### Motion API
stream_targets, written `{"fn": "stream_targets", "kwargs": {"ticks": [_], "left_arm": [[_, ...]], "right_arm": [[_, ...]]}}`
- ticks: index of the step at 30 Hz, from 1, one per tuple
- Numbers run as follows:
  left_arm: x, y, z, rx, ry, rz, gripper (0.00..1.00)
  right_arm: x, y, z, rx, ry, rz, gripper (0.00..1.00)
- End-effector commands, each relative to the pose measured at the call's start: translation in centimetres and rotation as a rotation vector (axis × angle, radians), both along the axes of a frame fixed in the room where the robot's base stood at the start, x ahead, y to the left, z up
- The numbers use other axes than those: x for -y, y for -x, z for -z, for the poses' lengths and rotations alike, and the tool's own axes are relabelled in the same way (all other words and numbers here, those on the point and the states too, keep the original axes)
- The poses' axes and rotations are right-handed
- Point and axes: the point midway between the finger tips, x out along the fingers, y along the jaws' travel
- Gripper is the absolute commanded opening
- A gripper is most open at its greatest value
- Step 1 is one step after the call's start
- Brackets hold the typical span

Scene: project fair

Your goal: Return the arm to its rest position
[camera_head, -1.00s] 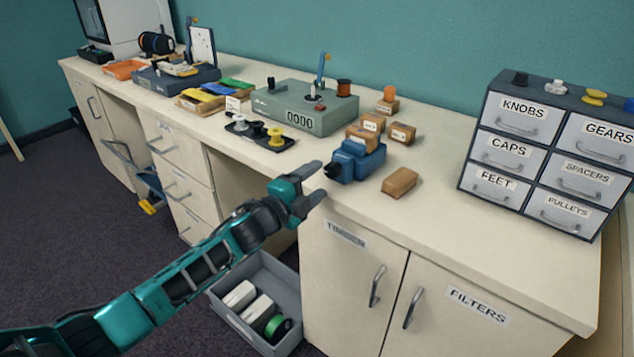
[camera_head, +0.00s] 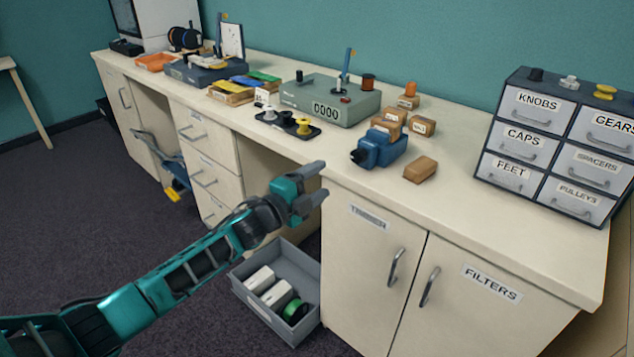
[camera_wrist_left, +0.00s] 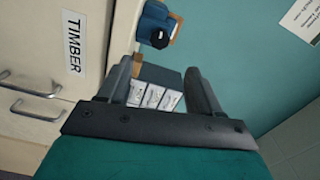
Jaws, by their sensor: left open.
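My left gripper (camera_head: 318,182) reaches in from the left on a teal and black arm. It is open with nothing between its fingers, in front of the bench's front edge and beside the cupboard door with the partly blurred label. In the left wrist view the two dark fingers (camera_wrist_left: 160,88) stand apart. Past them that view shows the blue device (camera_wrist_left: 158,26), the TIMBER label (camera_wrist_left: 75,42) and the labelled drawer unit (camera_wrist_left: 155,92). My right gripper is not in view.
The bench (camera_head: 470,215) holds a blue device (camera_head: 378,150), wooden blocks (camera_head: 421,169), a grey-green counter box (camera_head: 330,103) and the drawer unit (camera_head: 555,147). A grey bin (camera_head: 310,262) with white boxes stands on the floor below. Open floor lies at left.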

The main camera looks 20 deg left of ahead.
Motion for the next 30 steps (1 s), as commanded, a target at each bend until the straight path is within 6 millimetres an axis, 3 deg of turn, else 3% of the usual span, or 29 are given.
{"fn": "stream_targets", "kwargs": {"ticks": [7,11,14,21,27,30], "left_arm": [[0.1,0.1,0.2,-0.005,0.005,0.000,0.65],[1.1,1.9,2.2,-0.063,0.085,-0.010,0.65],[2.4,4.9,5.3,-0.164,0.221,-0.040,0.65],[4.8,15.5,12.7,-0.481,0.646,-0.200,0.65],[5.3,24.4,16.4,-0.710,0.949,-0.385,0.65],[5.2,27.7,17.4,-0.789,1.053,-0.466,0.65]], "right_arm": [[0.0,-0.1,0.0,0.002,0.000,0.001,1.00],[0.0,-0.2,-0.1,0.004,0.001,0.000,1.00],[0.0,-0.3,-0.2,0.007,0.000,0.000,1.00],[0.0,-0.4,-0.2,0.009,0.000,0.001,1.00],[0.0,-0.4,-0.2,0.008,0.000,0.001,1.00],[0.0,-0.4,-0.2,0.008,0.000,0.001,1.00]]}}
